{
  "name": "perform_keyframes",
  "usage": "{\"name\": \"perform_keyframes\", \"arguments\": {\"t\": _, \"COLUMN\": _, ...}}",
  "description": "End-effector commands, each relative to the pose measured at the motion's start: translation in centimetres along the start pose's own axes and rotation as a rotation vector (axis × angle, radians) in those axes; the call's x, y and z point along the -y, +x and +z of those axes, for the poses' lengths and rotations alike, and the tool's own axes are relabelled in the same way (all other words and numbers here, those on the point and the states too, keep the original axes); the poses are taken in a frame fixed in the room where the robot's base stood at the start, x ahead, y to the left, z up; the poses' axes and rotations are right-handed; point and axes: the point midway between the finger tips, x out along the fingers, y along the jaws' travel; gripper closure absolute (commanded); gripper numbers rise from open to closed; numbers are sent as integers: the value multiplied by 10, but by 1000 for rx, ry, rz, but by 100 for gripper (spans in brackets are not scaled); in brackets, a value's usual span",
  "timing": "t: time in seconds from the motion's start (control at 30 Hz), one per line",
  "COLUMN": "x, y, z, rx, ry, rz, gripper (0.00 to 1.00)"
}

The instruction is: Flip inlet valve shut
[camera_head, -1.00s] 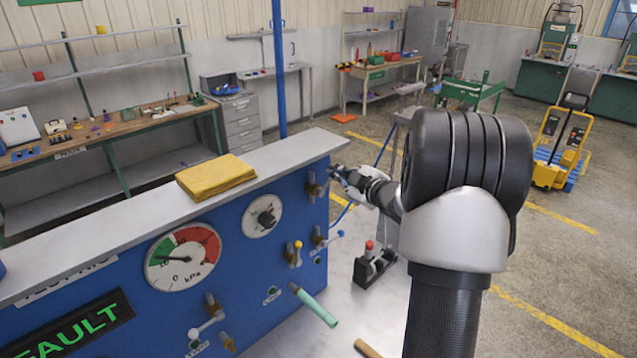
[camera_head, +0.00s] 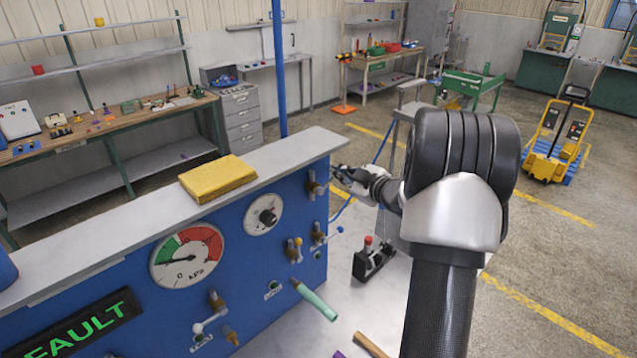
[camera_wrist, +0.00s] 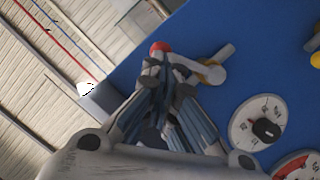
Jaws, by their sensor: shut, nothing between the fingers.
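My gripper (camera_head: 340,172) is shut and empty at the upper right end of the blue panel, beside a brass valve (camera_head: 317,185). In the wrist view the closed fingertips (camera_wrist: 160,66) are close to a red ball knob (camera_wrist: 160,47) and a pale valve lever with brass behind it (camera_wrist: 218,68). Whether they touch is unclear. In the head view that lever is mostly hidden behind my gripper. No readable label marks this valve as the inlet.
Below are a yellow-tipped valve (camera_head: 295,249), a blue-tipped valve (camera_head: 325,239) and a white-tipped valve (camera_head: 208,322). A green hose end (camera_head: 316,300) sticks out. A yellow cloth (camera_head: 217,178) lies on the panel top. A red-knobbed black block (camera_head: 373,260) stands on the bench.

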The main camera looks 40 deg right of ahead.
Motion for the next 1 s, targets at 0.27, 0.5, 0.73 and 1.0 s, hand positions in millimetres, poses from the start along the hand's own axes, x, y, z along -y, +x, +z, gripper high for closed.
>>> {"name": "perform_keyframes", "arguments": {"t": 0.27, "x": -1, "y": 1, "z": 3, "rx": 0, "ry": 47, "rz": -14, "gripper": 100}}
{"name": "perform_keyframes", "arguments": {"t": 0.5, "x": -2, "y": 2, "z": 5, "rx": -1, "ry": 85, "rz": -25, "gripper": 100}}
{"name": "perform_keyframes", "arguments": {"t": 0.73, "x": -1, "y": 2, "z": 8, "rx": 0, "ry": 117, "rz": -36, "gripper": 100}}
{"name": "perform_keyframes", "arguments": {"t": 1.0, "x": -1, "y": 3, "z": 10, "rx": 0, "ry": 150, "rz": -46, "gripper": 100}}
